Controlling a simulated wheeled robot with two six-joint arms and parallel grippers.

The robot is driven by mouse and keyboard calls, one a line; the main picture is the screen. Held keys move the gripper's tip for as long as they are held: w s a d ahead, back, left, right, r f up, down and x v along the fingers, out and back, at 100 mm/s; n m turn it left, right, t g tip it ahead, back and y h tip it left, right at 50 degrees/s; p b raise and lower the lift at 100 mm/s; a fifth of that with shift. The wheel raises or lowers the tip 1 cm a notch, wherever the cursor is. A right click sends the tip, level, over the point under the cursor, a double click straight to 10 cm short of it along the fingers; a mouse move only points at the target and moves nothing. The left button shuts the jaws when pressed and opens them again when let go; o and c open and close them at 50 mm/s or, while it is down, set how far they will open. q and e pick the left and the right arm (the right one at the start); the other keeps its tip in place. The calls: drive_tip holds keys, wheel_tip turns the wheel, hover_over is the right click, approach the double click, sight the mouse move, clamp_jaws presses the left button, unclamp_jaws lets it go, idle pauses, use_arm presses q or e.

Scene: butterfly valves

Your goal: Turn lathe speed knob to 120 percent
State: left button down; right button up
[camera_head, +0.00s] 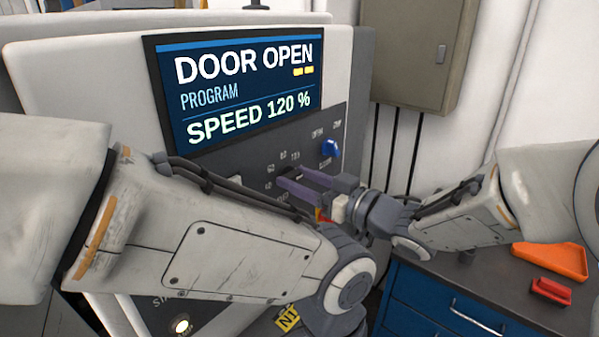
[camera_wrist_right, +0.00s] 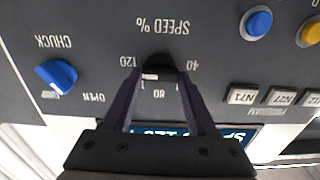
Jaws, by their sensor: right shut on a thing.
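The lathe's speed knob (camera_wrist_right: 158,66) is a black dial on the grey control panel, under the upside-down label "SPEED %" in the right wrist view. Marks 120, 80 and 40 lie around it. My right gripper (camera_wrist_right: 157,78) is shut on the knob, with one purple finger on each side. In the head view my right gripper (camera_head: 293,180) reaches the panel from the right, and the knob is mostly hidden between the fingers. The lathe's screen (camera_head: 240,88) reads "DOOR OPEN", "PROGRAM" and "SPEED 120 %".
A blue chuck knob (camera_head: 330,148) is close to the right gripper; it also shows in the right wrist view (camera_wrist_right: 56,75). My left arm crosses the front of the panel. An orange tray (camera_head: 551,261) and a red block (camera_head: 551,290) lie on the bench at right.

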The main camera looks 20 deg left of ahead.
drive_tip(key=shift+m+p, duration=0.35)
drive_tip(key=shift+m, duration=0.35)
drive_tip(key=o, duration=1.4)
drive_tip(key=shift+c, duration=0.2)
drive_tip(key=b+v, duration=0.3)
drive_tip(key=v, duration=0.7)
drive_tip(key=shift+d, duration=0.25)
